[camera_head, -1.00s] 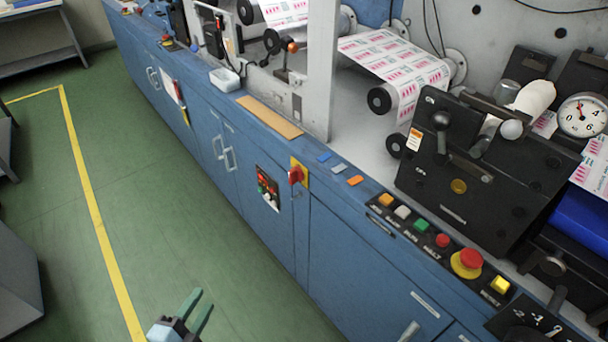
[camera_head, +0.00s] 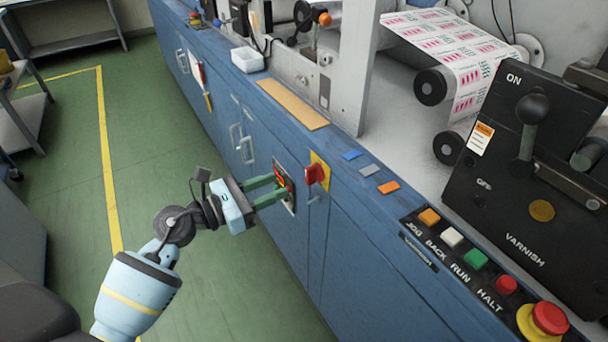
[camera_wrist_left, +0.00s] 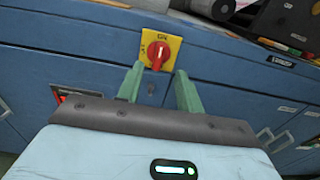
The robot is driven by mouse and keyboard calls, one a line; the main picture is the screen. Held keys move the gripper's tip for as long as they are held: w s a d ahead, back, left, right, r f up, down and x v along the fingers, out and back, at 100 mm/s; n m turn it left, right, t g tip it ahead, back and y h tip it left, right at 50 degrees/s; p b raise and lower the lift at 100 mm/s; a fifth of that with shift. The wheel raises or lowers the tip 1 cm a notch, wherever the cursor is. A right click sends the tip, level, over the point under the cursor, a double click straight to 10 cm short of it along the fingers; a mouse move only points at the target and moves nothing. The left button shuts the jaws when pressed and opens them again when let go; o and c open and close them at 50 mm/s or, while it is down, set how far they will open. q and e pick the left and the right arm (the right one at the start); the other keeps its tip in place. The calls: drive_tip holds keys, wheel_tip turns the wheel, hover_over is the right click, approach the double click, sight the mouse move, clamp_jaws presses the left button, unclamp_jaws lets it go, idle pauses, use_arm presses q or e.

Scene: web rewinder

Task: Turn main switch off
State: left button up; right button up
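The main switch is a red rotary handle (camera_head: 317,173) on a yellow plate (camera_head: 322,158), on the blue cabinet front near its top edge. In the left wrist view the red handle (camera_wrist_left: 158,52) stands near upright, with "ON" at the top of the plate. My left gripper (camera_head: 282,188) is open, its two green fingers pointing at the cabinet, just left of the switch in the head view. In the left wrist view the handle shows beyond and between the fingertips (camera_wrist_left: 159,75), apart from them. My right gripper is not in view.
A button row with a red mushroom button (camera_head: 550,318) lies on the ledge at the right. A black VARNISH unit (camera_head: 520,180) stands above it. Green floor (camera_head: 150,150) is clear at the left.

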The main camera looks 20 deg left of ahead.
sight(306, 173)
use_arm(q)
drive_tip(key=x, duration=0.7)
drive_tip(key=shift+w+d, duration=0.25)
clamp_jaws()
